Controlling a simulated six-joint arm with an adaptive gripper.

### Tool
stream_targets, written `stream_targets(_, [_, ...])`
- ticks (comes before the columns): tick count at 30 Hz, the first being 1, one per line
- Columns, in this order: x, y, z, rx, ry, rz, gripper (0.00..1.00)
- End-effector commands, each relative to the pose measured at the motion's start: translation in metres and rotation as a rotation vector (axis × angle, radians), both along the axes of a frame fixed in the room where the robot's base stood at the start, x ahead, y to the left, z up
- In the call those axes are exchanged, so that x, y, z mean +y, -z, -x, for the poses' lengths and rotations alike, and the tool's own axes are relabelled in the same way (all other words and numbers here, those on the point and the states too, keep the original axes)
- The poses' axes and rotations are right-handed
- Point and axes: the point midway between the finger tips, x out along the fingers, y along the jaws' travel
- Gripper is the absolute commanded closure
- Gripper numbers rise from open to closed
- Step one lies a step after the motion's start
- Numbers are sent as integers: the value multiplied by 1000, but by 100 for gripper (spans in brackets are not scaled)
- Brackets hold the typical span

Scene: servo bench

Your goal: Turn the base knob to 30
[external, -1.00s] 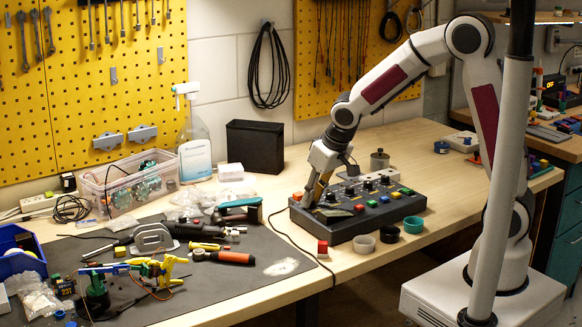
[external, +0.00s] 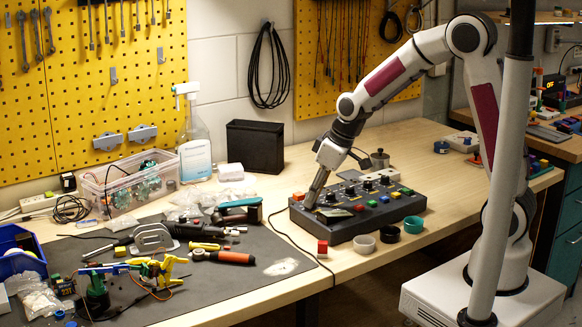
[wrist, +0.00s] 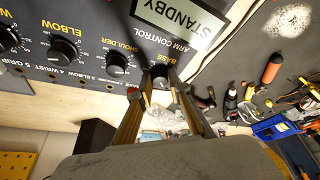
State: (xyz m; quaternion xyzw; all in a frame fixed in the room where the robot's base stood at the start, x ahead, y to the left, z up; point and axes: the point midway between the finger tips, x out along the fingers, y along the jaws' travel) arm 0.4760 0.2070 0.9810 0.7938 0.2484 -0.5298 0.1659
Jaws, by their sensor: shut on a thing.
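The dark control box (external: 345,232) stands on the wooden bench, with a row of black knobs, a display and coloured buttons on top. My gripper (external: 312,204) reaches down to the box's left end. In the wrist view my gripper (wrist: 158,88) has its two fingers on either side of the base knob (wrist: 160,75), shut on it. The fingers partly hide this knob and its scale, so its setting cannot be read. The shoulder knob (wrist: 117,64) and elbow knob (wrist: 63,50) stand beside it. The display (wrist: 180,17) reads STANDBY.
Tools lie on the dark mat (external: 225,285) to the left. The bench behind the box has some clear room.

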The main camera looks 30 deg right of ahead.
Motion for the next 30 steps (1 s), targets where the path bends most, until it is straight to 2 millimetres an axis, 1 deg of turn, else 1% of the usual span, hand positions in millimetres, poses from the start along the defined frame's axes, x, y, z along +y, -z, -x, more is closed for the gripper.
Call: stream_targets(30, [-3, 1, -2, 3, -414, 1, 100])
